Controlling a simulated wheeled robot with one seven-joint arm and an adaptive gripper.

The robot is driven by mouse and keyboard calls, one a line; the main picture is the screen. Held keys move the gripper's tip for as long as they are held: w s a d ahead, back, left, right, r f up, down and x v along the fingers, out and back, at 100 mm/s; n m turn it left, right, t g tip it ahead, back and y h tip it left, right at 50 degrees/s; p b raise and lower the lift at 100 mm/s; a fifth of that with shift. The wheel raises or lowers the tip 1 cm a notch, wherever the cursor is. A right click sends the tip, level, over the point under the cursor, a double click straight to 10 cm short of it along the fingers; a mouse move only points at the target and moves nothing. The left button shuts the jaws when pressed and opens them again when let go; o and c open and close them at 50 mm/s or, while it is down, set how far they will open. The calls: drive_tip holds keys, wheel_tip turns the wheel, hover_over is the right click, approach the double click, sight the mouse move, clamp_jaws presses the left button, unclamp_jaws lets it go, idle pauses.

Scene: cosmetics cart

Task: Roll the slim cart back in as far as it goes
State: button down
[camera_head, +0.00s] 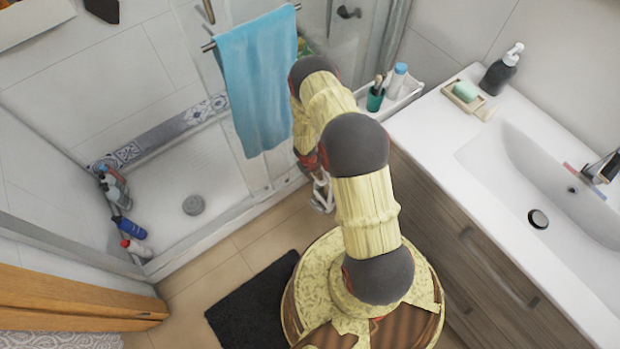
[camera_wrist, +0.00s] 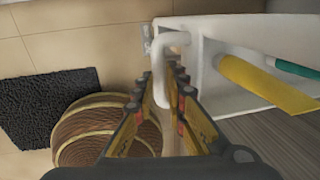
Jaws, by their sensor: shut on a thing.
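The slim white cart (camera_head: 412,91) stands in the gap between the shower and the vanity, its top tray showing in the head view. Its lower front is hidden behind my arm. In the wrist view the cart's white side (camera_wrist: 222,98) fills the upper right, with a yellow item (camera_wrist: 262,84) and a teal item (camera_wrist: 298,69) in it. The cart's white bar handle (camera_wrist: 174,45) lies between my fingers. My gripper (camera_wrist: 163,78) is shut on this handle. In the head view my gripper (camera_head: 322,192) is low, beside the shower sill, partly hidden by my arm.
The wooden vanity (camera_head: 440,205) is close on the right. The glass shower with a blue towel (camera_head: 255,80) is on the left. A green cup (camera_head: 375,99) and a bottle (camera_head: 397,80) stand on the cart. A dark mat (camera_head: 250,308) lies on the floor.

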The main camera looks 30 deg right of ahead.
drive_tip(key=shift+w+d+p, duration=0.1)
drive_tip(key=shift+d+p, duration=0.45)
drive_tip(key=shift+d, duration=1.8)
drive_tip(key=shift+d+r, duration=0.1)
drive_tip(key=c, duration=2)
unclamp_jaws()
drive_tip(key=shift+d, duration=0.1)
drive_tip(key=shift+o, duration=1)
wheel_tip(320, 180, up, 12)
drive_tip(key=a, duration=0.2)
drive_tip(key=shift+a, duration=0.2)
